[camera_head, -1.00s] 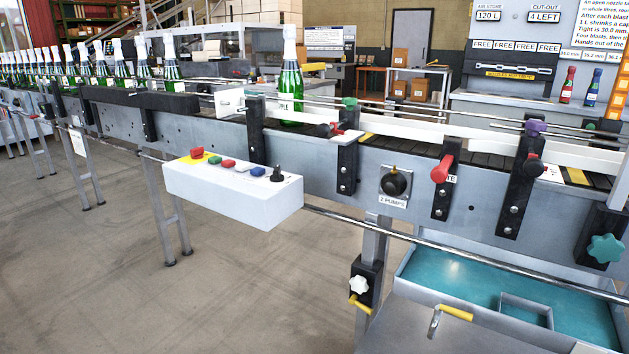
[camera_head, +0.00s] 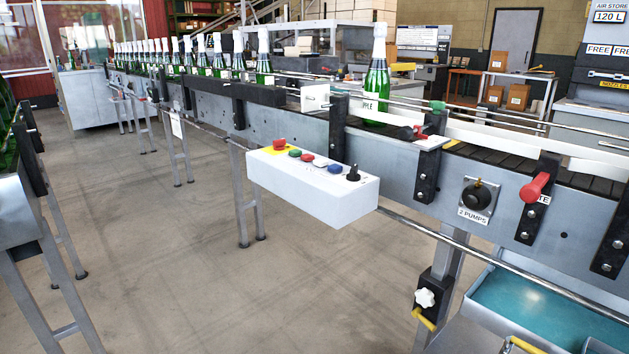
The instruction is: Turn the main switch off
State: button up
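A white control box (camera_head: 312,190) is fixed to the front of the conveyor. On its top are a red mushroom button (camera_head: 280,144) on a yellow plate, a green button (camera_head: 295,153), a red button (camera_head: 307,158), a white button, a blue button (camera_head: 334,168) and a black rotary switch (camera_head: 353,174). A round black knob (camera_head: 477,196) labelled "2 PUMPS" sits on the conveyor's side panel to the right. No label reading main switch is legible, and the switch positions are too small to tell. My gripper is not in view.
Green bottles with white tops stand on the conveyor (camera_head: 390,155), one bottle (camera_head: 377,85) apart from the row. A red-handled clamp (camera_head: 535,187) and a teal-lined tray (camera_head: 530,305) are at the right. Another metal frame (camera_head: 25,215) stands at the left. The floor (camera_head: 190,260) between is clear.

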aim_at(278, 144)
jog(key=j+z, duration=0.1)
jog(key=z, duration=0.45)
jog(key=i+j+z, duration=0.25)
jog(key=j+z, duration=0.2)
jog(key=j, duration=0.2)
jog(key=j+z, duration=0.25)
jog(key=j, duration=0.15)
jog(key=j+z, duration=0.25)
jog(key=j, duration=0.95)
jog(key=i+j, duration=0.05)
